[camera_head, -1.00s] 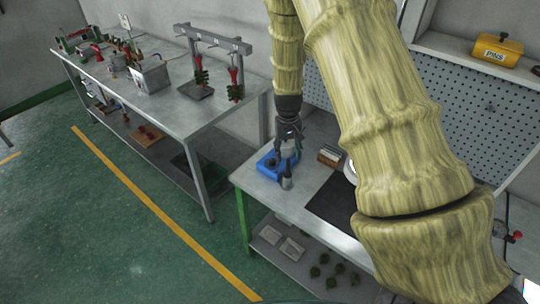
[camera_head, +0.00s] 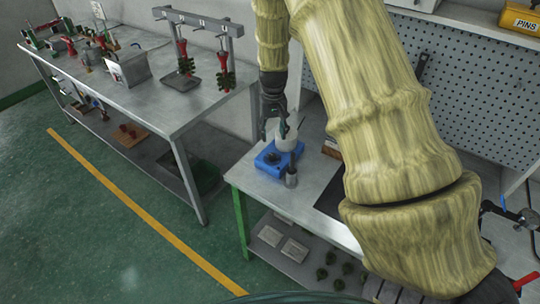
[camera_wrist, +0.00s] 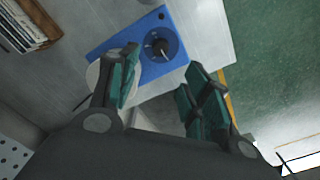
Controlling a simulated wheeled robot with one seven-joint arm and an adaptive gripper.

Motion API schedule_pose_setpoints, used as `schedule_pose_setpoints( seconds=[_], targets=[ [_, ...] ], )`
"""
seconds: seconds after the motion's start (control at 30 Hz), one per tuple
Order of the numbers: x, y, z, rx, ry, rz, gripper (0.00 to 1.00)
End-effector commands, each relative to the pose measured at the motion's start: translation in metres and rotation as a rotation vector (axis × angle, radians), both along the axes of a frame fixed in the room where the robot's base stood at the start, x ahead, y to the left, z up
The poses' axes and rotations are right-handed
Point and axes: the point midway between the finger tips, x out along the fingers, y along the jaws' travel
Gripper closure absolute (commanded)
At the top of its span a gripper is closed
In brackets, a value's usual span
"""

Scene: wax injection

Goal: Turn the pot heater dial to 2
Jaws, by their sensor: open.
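The blue pot heater (camera_head: 262,164) sits on the near workbench, and its blue body also shows in the wrist view (camera_wrist: 107,50). A dark round dial-like part (camera_wrist: 160,44) is set in its top; its setting is too small to read. A pale round pot-like thing (camera_head: 287,138) is beside the gripper at the heater; the left finger partly hides a pale round thing in the wrist view. My gripper (camera_head: 275,135) is above the heater with its fingers pointing down. The fingers are open, and the dial lies beyond the fingertips, apart from them.
A small grey cylinder (camera_head: 291,179) stands at the heater's front right corner. A wooden rack-like object (camera_head: 331,147) is to the right. A dark mat (camera_head: 331,197) lies near my arm. A pegboard (camera_head: 465,80) rises behind. Bare bench top is left of the heater.

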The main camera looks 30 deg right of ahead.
Motion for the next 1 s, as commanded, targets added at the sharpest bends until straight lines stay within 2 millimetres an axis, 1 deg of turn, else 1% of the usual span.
schedule_pose_setpoints(
  seconds=[0.17,0.7,1.0],
  targets=[
    [0.000,0.001,-0.008,0.002,0.001,0.001,0.52],
    [0.000,0.002,-0.071,0.001,0.003,0.004,0.52],
    [0.000,0.002,-0.099,0.001,0.002,0.003,0.52]
  ],
)
